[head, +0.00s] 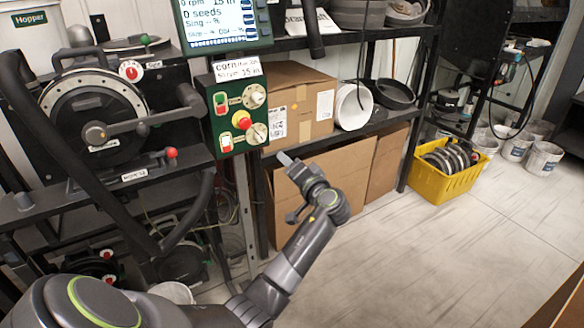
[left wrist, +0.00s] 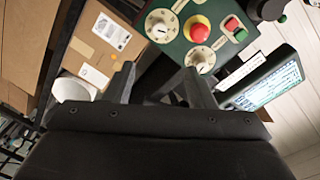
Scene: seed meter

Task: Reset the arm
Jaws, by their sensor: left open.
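My left arm reaches up from the bottom of the head view. Its gripper (head: 287,165) is open and empty, just below and right of the green control box (head: 238,152), in front of the cardboard boxes. In the left wrist view the two fingers of the gripper (left wrist: 160,80) stand apart with nothing between them. My right gripper is not in view.
A lit display (head: 222,22) sits above the control box. A seed meter disc (head: 95,118) with a handle stands at left.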

